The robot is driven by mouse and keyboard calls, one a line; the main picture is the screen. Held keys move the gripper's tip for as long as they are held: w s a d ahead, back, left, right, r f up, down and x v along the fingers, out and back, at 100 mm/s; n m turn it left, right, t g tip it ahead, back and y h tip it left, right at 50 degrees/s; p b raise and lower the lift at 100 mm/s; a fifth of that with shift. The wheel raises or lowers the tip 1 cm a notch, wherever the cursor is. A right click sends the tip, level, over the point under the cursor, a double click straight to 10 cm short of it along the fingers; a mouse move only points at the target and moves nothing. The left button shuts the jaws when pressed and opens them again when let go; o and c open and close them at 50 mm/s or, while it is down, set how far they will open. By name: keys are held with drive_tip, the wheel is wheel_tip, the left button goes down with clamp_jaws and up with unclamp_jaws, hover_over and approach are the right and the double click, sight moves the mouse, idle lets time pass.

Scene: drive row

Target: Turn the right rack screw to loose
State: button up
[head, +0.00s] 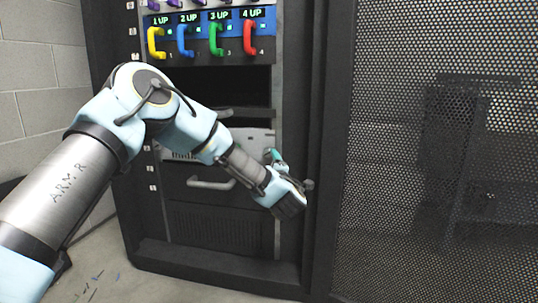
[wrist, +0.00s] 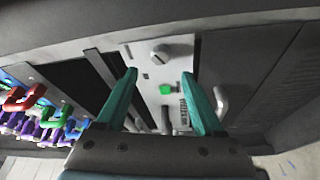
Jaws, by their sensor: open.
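In the wrist view a round, pale grey rack screw (wrist: 161,55) with a dark slot sits near the far end of a light grey panel (wrist: 147,48). My gripper (wrist: 159,73) has its two teal fingers spread wide apart, with nothing between them. The screw appears just beyond the fingertips, apart from them. In the head view my gripper (head: 273,156) is at the right side of the rack, in front of the light panel (head: 261,142). My wrist hides much of it there. I cannot make out the screw clearly in that view.
A green button (wrist: 166,89) is on the panel. A grey drawer handle (head: 211,184) is below it, with a dark open bay (head: 222,88) above. Yellow, blue, green and red (head: 253,38) drive handles are higher up. A perforated door (head: 440,90) stands at the right.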

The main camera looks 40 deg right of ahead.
drive_tip(key=shift+v, duration=1.7)
drive_tip(key=shift+w+p, duration=0.1)
drive_tip(key=shift+p, duration=0.2)
drive_tip(key=w+a+m+g+y+p, duration=0.1)
drive_tip(key=w+a+m+g, duration=0.25)
drive_tip(key=w+a, duration=0.5)
drive_tip(key=w+a+m+g+y+p, duration=0.15)
drive_tip(key=w+a+m, duration=0.4)
drive_tip(key=a, duration=0.55)
drive_tip(key=w+a+g+y, duration=0.1)
drive_tip(key=a+g+y, duration=0.15)
drive_tip(key=a, duration=0.95)
drive_tip(key=s+a+g+y+p, duration=0.15)
drive_tip(key=s+a, duration=0.35)
drive_tip(key=a, duration=0.5)
drive_tip(key=s+a+g+y, duration=0.25)
drive_tip(key=s+a, duration=0.25)
drive_tip(key=a, duration=0.6)
drive_tip(key=s+a+g+y+p, duration=0.15)
drive_tip(key=s+a, duration=0.35)
drive_tip(key=a, duration=0.5)
wheel_tip(320, 180, up, 37)
drive_tip(key=p, duration=3.7)
drive_tip(key=shift+p, duration=0.35)
